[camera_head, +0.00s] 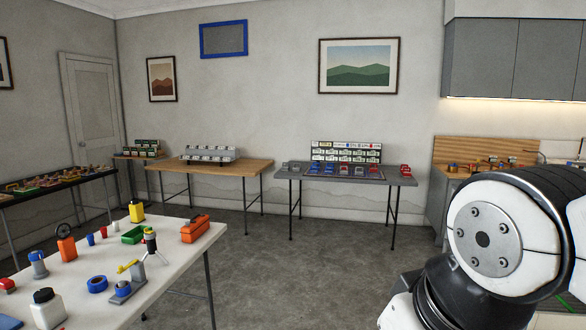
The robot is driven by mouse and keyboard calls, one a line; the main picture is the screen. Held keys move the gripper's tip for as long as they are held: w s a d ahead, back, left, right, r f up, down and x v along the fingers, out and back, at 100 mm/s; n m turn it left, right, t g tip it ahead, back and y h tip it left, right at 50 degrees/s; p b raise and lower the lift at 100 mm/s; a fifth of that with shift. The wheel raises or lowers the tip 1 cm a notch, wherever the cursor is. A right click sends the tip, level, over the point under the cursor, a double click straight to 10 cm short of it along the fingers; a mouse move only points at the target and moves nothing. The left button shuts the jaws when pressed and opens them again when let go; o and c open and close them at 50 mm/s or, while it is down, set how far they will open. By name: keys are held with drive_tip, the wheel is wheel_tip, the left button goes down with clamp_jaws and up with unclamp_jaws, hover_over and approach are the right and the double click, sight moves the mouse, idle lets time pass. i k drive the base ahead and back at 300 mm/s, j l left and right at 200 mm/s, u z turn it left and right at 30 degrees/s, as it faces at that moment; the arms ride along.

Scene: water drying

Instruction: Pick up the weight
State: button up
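I cannot pick out a weight for certain in the head view. The white table (190,262) at the left front holds several small items. Among them are a grey upright piece with a blue part (39,265), a grey stand with a yellow lever (127,287), a blue ring (97,284) and a white bottle with a dark cap (47,309). My gripper is not in view; only a white and black link of my arm shows at the right, apart from the table.
An orange box (195,229), a green bin (133,235) and a yellow container (136,211) also stand on the white table. A wooden table (250,168) and a grey table (400,180) with displays stand along the back wall. The middle floor (275,265) is clear.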

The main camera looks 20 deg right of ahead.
sight(372, 170)
drive_tip(key=i+z, duration=0.1)
drive_tip(key=i, duration=0.85)
drive_tip(key=i+z, duration=0.1)
drive_tip(key=i, duration=0.85)
drive_tip(key=i+j, duration=0.2)
drive_tip(key=i, duration=0.75)
drive_tip(key=i+l+z, duration=0.15)
drive_tip(key=i+z, duration=0.2)
drive_tip(key=i, duration=0.6)
drive_tip(key=i+j+z, duration=0.1)
drive_tip(key=i+z, duration=0.3)
drive_tip(key=i, duration=0.55)
drive_tip(key=i+z, duration=0.2)
drive_tip(key=i, duration=0.4)
drive_tip(key=i+j+z, duration=0.2)
drive_tip(key=i, duration=0.35)
drive_tip(key=i+j+z, duration=0.2)
drive_tip(key=i, duration=0.35)
drive_tip(key=i+l, duration=0.2)
drive_tip(key=i, duration=0.2)
drive_tip(key=i+l+z, duration=0.15)
drive_tip(key=i, duration=0.2)
drive_tip(key=i+l, duration=0.2)
drive_tip(key=i, duration=0.2)
drive_tip(key=i+l+u, duration=0.25)
drive_tip(key=i+l, duration=0.25)
